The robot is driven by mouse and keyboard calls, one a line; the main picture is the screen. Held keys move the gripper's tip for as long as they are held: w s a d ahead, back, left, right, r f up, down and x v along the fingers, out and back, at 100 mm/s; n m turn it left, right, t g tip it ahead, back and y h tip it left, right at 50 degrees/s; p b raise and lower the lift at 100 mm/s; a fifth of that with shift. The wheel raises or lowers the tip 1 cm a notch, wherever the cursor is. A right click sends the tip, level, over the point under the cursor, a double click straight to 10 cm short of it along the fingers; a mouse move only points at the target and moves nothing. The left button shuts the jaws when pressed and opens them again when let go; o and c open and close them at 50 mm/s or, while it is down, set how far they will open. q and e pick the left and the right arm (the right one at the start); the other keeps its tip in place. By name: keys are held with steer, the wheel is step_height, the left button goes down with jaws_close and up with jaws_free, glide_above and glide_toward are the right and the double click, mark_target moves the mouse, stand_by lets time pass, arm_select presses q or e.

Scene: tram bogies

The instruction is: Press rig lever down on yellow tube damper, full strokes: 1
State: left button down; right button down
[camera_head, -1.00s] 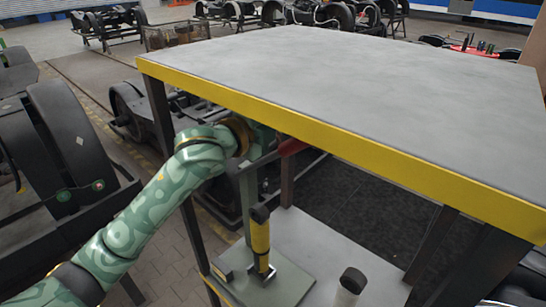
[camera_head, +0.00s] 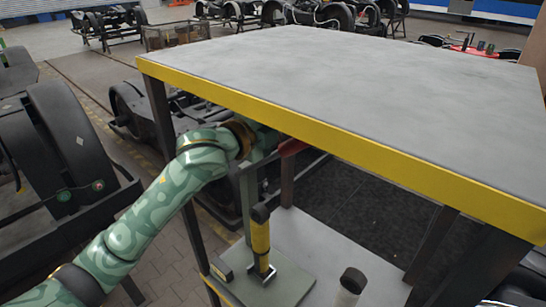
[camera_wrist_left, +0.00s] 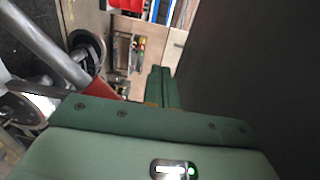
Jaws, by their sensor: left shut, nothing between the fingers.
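The yellow tube damper (camera_head: 260,238) stands upright on the rig's base plate (camera_head: 278,286), on the shelf below the table top, with a dark cap on its top. A red grip (camera_head: 292,147) of the rig lever shows just under the yellow table edge. In the left wrist view the red grip (camera_wrist_left: 104,90) and a grey bar (camera_wrist_left: 50,42) lie left of my fingers. My left gripper (camera_wrist_left: 163,72) is shut and empty beside the grip; contact cannot be told. In the head view the table edge hides its fingers. My right gripper is out of view.
The grey table top (camera_head: 350,80) with its yellow front edge overhangs the rig and my left wrist. A second, pale cylinder with a dark cap (camera_head: 352,280) stands on the shelf at right. Dark table legs (camera_head: 165,125) and a bogie wheel (camera_head: 65,140) stand near my arm.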

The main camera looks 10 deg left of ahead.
mark_target(296, 150)
arm_select(q)
steer(key=shift+s+d+f, duration=0.4)
steer(key=shift+d+f, duration=0.1)
steer(key=shift+d, duration=0.1)
steer(key=shift+s+d+f, duration=0.35)
steer(key=shift+d+f, duration=0.15)
steer(key=shift+d, duration=0.1)
steer(key=shift+s+d+f, duration=0.4)
steer(key=shift+d+f, duration=0.2)
steer(key=shift+f, duration=0.05)
steer(key=shift+s+d+f, duration=0.35)
steer(key=shift+d+f, duration=0.2)
steer(key=shift+f, duration=0.2)
steer(key=shift+s+d+f+b, duration=0.35)
steer(key=shift+d+f, duration=0.15)
steer(key=shift+f, duration=0.25)
steer(key=shift+s+d+f+b, duration=0.3)
steer(key=shift+d+f, duration=0.15)
steer(key=shift+f, duration=0.25)
